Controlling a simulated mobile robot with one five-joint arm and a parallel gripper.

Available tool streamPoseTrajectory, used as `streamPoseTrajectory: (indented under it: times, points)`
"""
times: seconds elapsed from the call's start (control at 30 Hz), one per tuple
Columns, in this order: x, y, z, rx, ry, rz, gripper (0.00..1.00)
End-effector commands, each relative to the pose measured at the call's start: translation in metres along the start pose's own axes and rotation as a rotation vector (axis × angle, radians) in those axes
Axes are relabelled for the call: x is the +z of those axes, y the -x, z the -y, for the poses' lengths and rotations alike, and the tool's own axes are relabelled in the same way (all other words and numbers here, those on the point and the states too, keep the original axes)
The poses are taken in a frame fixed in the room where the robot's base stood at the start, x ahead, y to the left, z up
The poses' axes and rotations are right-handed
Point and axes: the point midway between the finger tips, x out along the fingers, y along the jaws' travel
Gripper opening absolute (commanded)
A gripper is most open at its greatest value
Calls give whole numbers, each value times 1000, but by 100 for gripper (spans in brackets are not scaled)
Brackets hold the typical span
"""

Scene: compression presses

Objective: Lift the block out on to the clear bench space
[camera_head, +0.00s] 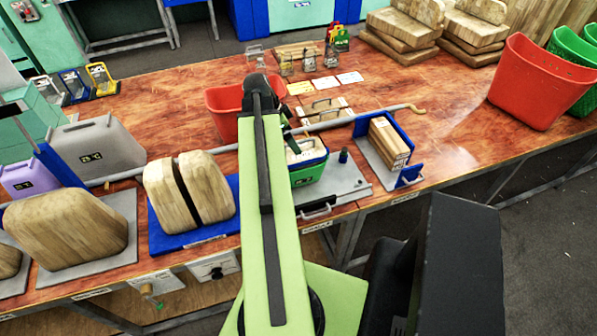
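Several wooden blocks stand in presses, and I cannot tell which one the task means. A small layered wooden block (388,143) stands between the blue plates of a press (409,176) right of centre. A pair of rounded wooden blocks (205,187) stands on a blue base (172,241) left of centre. A large wooden block (70,229) lies on a grey plate at the left. My green arm rises through the middle. My gripper (297,140) seems to be the dark part over a green bin, mostly hidden behind the arm; its fingers cannot be made out.
The green bin (309,176) sits on a grey plate by the bench's front edge. A red bin (223,112) is behind my arm. A long grey bar (373,114) crosses the bench. A large red bin (535,82) stands at right. Bare bench (462,112) lies between it and the small block.

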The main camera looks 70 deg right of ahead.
Motion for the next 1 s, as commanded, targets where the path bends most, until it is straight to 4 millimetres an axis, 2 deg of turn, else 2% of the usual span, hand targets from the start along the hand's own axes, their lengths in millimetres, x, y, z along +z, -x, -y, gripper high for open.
streamPoseTrajectory:
  times: [0.03, 0.1, 0.2, 0.37, 0.43, 0.7, 0.97, 1.0]
  points:
    - [5, -22, 0, 0, -1, 0, 100]
    - [5, -36, 0, 0, 0, 0, 100]
    - [3, -46, 0, 0, 1, 0, 100]
    - [1, -44, 0, 0, 2, 0, 100]
    - [3, -50, 0, 0, 2, 0, 100]
    - [7, -94, -1, 0, 1, 0, 100]
    - [4, -94, -1, -1, 3, 0, 100]
    - [4, -94, -1, -1, 3, 0, 96]
